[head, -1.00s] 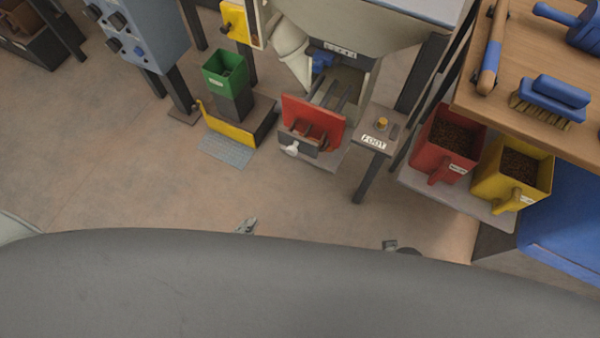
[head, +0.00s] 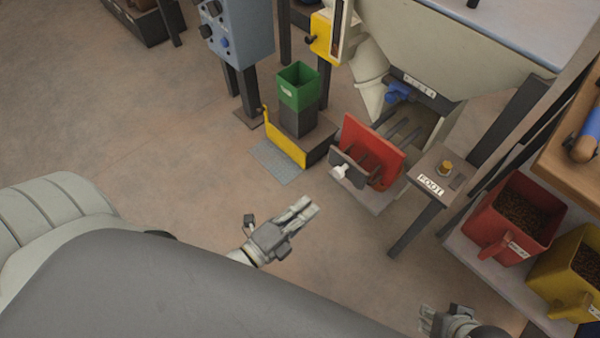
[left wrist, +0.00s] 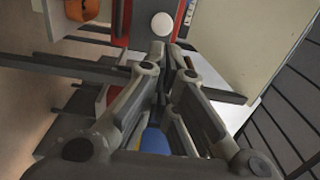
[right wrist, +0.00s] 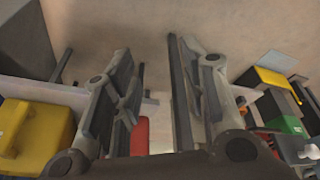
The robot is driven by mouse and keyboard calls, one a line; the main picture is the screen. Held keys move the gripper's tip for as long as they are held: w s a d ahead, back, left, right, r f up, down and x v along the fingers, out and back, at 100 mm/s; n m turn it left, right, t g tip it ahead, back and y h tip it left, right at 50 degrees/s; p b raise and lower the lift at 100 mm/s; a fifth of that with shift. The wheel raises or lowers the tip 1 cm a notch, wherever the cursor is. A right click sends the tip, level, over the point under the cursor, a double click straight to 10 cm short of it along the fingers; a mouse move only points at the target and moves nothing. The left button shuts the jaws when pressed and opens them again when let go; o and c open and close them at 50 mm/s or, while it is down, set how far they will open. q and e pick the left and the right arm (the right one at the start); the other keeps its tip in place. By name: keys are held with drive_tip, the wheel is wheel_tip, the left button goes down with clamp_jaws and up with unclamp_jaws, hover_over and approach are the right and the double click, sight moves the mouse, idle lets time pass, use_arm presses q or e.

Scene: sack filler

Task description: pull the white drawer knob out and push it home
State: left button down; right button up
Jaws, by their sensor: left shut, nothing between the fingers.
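The white drawer knob (head: 338,172) sits on the dark front of a small drawer unit with a red plate (head: 373,150) behind it, under the hopper. The drawer front looks close to the red plate; I cannot tell exactly how far in it is. My left gripper (head: 308,207) is shut and empty, below and left of the knob, apart from it and pointing toward it. A white round shape, likely the knob, shows beyond the fingers in the left wrist view (left wrist: 162,23). My right gripper (head: 432,318) is low at the right; its fingers are spread and empty in the right wrist view (right wrist: 152,85).
A stand labelled FOOT (head: 432,184) is right of the drawer. A green bin (head: 298,88) on a base with a yellow bar (head: 284,138) is to the left. Red (head: 515,222) and yellow (head: 570,275) bins stand on a right shelf. Floor at left centre is clear.

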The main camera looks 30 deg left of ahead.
use_arm(q)
approach(351, 170)
drive_tip(key=w, duration=0.2)
drive_tip(key=shift+w+d+r+b, duration=0.1)
drive_tip(key=shift+w+d+b, duration=0.2)
drive_tip(key=shift+w+d, duration=0.35)
use_arm(e)
drive_tip(key=shift+v, duration=1.3)
use_arm(q)
drive_tip(key=b+x, duration=0.1)
drive_tip(key=x, duration=0.7)
drive_tip(key=shift+w+d, duration=0.1)
drive_tip(key=shift+w, duration=0.15)
use_arm(e)
drive_tip(key=shift+s+d, duration=0.1)
